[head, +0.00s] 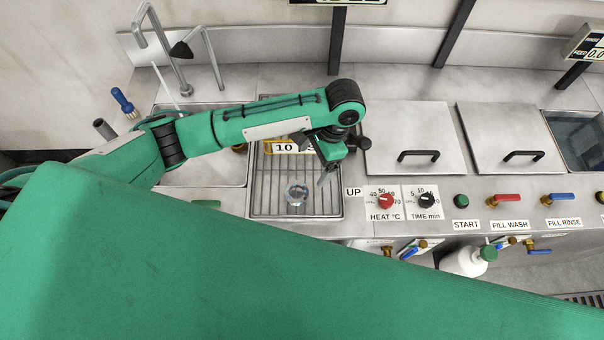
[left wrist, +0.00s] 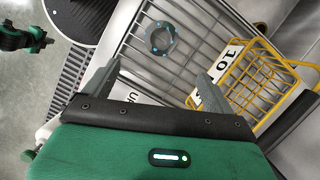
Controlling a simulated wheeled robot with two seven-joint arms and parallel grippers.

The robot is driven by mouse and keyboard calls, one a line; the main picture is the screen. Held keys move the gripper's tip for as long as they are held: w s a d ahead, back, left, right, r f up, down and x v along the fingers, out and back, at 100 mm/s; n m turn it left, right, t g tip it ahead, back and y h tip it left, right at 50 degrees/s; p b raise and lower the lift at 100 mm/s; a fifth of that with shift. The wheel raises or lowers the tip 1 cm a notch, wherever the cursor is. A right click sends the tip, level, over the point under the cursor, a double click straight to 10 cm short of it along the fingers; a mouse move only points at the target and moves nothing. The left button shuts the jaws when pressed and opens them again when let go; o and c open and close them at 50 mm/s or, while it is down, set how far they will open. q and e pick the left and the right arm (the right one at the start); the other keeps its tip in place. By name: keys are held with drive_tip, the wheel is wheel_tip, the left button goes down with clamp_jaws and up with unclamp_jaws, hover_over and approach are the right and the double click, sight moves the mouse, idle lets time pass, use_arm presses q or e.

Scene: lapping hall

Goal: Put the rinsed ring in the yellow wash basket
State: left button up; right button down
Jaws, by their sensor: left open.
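The ring (head: 297,203) is a small blue-grey hoop lying on the wire drain rack (head: 268,208); in the left wrist view the ring (left wrist: 151,31) shows small blue marks. My left gripper (head: 324,174) points down over the rack, just right of the ring. In the left wrist view its fingers (left wrist: 158,68) are wide apart with nothing between them, and the ring appears beyond the tips. The yellow wire basket (left wrist: 262,68) bears a "10" plate and stands beside the ring; in the head view the basket (head: 268,147) is largely hidden behind my arm. My right gripper does not show.
Two closed steel lids (head: 405,138) with black handles are right of the rack. Knobs, a green button (head: 461,201) and valve levers line the front panel. A faucet (head: 168,50) and a blue brush (head: 123,102) are at the back left. My green arm covers the foreground.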

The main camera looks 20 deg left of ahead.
use_arm(q)
approach(295, 194)
drive_tip(key=shift+s+f+p, duration=0.15)
drive_tip(key=shift+f+p, duration=0.2)
drive_tip(key=shift+f, duration=0.25)
drive_tip(key=shift+s+a+f+p, duration=0.15)
drive_tip(key=shift+s+f+p, duration=0.1)
drive_tip(key=shift+f+p, duration=0.3)
drive_tip(key=p+x, duration=0.1)
drive_tip(key=x, duration=0.2)
drive_tip(key=shift+a+f, duration=0.1)
drive_tip(key=shift+f, duration=0.4)
drive_tip(key=c, duration=1.2)
drive_tip(key=shift+c, duration=1)
drive_tip(key=shift+r, duration=0.15)
